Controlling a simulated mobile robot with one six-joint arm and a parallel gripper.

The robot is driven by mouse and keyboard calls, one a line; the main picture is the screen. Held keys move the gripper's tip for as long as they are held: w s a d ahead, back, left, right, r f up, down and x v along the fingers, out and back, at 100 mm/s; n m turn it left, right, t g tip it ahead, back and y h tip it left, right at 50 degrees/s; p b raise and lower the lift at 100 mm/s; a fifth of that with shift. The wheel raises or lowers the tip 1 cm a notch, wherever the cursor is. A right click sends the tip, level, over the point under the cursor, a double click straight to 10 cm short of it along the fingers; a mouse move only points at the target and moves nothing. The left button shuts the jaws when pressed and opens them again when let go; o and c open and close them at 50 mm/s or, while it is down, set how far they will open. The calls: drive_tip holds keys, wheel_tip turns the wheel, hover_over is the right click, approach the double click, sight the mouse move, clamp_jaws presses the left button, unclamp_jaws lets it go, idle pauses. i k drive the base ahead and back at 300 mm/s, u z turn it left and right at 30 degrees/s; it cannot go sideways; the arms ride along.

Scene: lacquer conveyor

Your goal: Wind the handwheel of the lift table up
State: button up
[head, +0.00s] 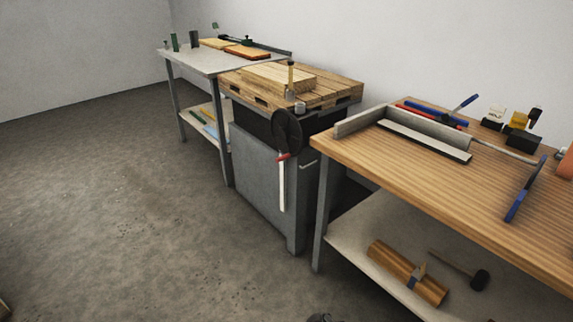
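The lift table is most likely the middle bench, a grey cabinet (262,170) with a thick slotted wooden top (335,90). A dark round wheel (287,130), which looks like the handwheel, sits upright at the cabinet's near upper corner, just below the top. A red-and-white long piece (282,182) hangs down below the wheel and overlaps its lower edge. I cannot tell whether it is joined to the wheel. My gripper is not clearly seen; nothing is seen touching the wheel.
A wooden workbench (500,215) with a lower shelf (345,245) stands close on the right. A grey-topped table (190,60) stands behind on the left. Boards (278,76) lie on the middle bench. The concrete floor (120,190) on the left is open. A small dark object (320,317) shows at the bottom edge.

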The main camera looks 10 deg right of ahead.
sight(286, 131)
drive_tip(key=u, duration=0.25)
drive_tip(key=k, duration=0.85)
drive_tip(key=u, duration=0.55)
drive_tip(key=k, duration=0.5)
drive_tip(key=z, duration=0.15)
drive_tip(key=i, duration=1.55)
drive_tip(key=u, duration=0.65)
drive_tip(key=i, duration=0.3)
drive_tip(key=u, duration=0.3)
